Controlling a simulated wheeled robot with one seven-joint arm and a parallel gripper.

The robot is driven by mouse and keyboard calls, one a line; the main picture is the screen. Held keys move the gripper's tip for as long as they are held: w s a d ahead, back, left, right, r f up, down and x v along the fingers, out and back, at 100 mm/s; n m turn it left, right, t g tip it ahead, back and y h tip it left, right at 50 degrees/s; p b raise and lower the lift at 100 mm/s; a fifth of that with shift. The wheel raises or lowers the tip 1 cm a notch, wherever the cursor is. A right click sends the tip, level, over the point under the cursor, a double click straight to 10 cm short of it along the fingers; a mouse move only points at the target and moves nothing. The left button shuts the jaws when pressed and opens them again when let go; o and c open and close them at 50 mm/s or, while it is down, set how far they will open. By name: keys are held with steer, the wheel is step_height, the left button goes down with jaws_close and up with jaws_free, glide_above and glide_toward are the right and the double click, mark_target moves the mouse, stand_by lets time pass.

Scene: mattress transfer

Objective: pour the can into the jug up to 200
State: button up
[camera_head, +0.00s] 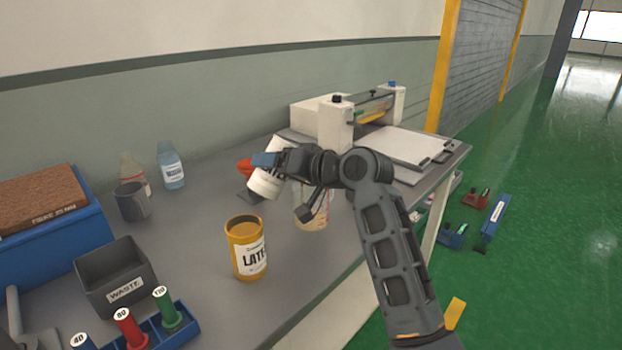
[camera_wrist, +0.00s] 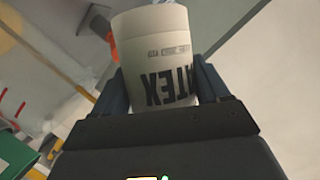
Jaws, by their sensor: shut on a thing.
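My gripper (camera_head: 268,160) is shut on a white can (camera_head: 264,184) above the bench. The can is tilted in the head view. In the wrist view the white can (camera_wrist: 155,60) sits between both fingers, with its LATEX lettering upside down. A clear jug (camera_head: 312,214) with coloured marks stands on the bench, just right of and below the held can. My arm hides part of the jug, and its level and the 200 mark cannot be read. No stream of liquid is visible.
A yellow LATEX can (camera_head: 247,262) stands in front of the jug. A grey waste bin (camera_head: 112,275), dark cup (camera_head: 132,201), blue bottle (camera_head: 171,168) and blue rack (camera_head: 180,335) stand left. A white machine (camera_head: 336,125) is behind. An orange part beside the held can is unclear.

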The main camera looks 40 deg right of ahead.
steer(key=shift+d+f+m+y+b, duration=0.1)
steer(key=shift+f+m+y+b, duration=0.15)
steer(key=shift+m+b, duration=0.4)
stand_by(0.8)
steer(key=shift+r+m+t+y, duration=0.35)
steer(key=shift+r+m+t, duration=0.15)
steer(key=shift+m, duration=0.15)
stand_by(0.9)
steer(key=shift+f+m+b, duration=0.3)
steer(key=shift+m+b, duration=0.3)
steer(key=shift+b, duration=0.2)
stand_by(1.0)
steer(key=shift+r+m+t+y, duration=0.4)
steer(key=shift+r+m+t, duration=0.1)
steer(key=shift+m, duration=0.3)
stand_by(1.8)
